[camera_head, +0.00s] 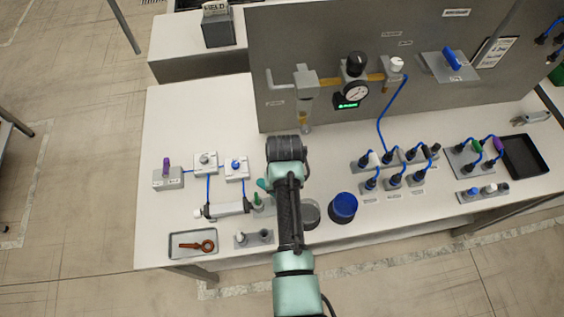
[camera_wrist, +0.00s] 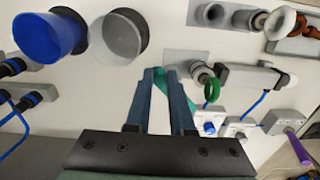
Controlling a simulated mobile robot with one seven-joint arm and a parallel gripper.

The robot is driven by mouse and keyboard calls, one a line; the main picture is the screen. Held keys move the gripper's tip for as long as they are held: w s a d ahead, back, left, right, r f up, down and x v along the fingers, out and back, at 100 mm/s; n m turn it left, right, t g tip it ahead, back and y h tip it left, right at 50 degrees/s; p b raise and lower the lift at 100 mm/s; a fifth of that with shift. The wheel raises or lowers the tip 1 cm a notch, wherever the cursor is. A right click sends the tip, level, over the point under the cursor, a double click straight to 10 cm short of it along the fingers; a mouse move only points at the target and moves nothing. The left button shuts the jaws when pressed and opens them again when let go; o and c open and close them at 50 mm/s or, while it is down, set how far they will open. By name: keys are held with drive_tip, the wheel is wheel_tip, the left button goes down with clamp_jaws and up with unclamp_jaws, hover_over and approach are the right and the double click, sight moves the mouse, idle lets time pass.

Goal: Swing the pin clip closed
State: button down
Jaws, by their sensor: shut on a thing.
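My gripper (camera_wrist: 163,73) points at the bench in the wrist view. Its two dark blue-grey fingers are close together, shut on a small teal piece (camera_wrist: 161,85), which seems to be the pin clip. The teal strip runs back between the fingers, and the fingers hide part of it. A grey fitting with a green ring (camera_wrist: 212,90) stands just right of the fingers. The green ring also shows in the head view (camera_head: 257,200), left of my arm. My arm covers most of the gripper there.
A blue cup (camera_wrist: 48,38) and a grey cup (camera_wrist: 112,38) stand left of the fingers. A pale cylinder (camera_head: 228,209) and several valve blocks with blue tubes lie on the left bench. The bench behind the blocks is clear.

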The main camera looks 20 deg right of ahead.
drive_tip(key=n, duration=0.3)
drive_tip(key=w+d+n, duration=0.1)
drive_tip(key=shift+n, duration=0.3)
drive_tip(key=shift+w+d+n+p, duration=0.15)
drive_tip(key=shift+w+n, duration=0.1)
drive_tip(key=shift+n, duration=0.9)
drive_tip(key=shift+w+d+n+p, duration=0.15)
drive_tip(key=shift+w+n, duration=0.1)
drive_tip(key=shift+n, duration=0.9)
drive_tip(key=shift+r, duration=0.1)
drive_tip(key=c, duration=0.8)
unclamp_jaws()
wheel_tip(320, 180, up, 13)
drive_tip(key=shift+f+b, duration=0.1)
drive_tip(key=shift+b, duration=0.8)
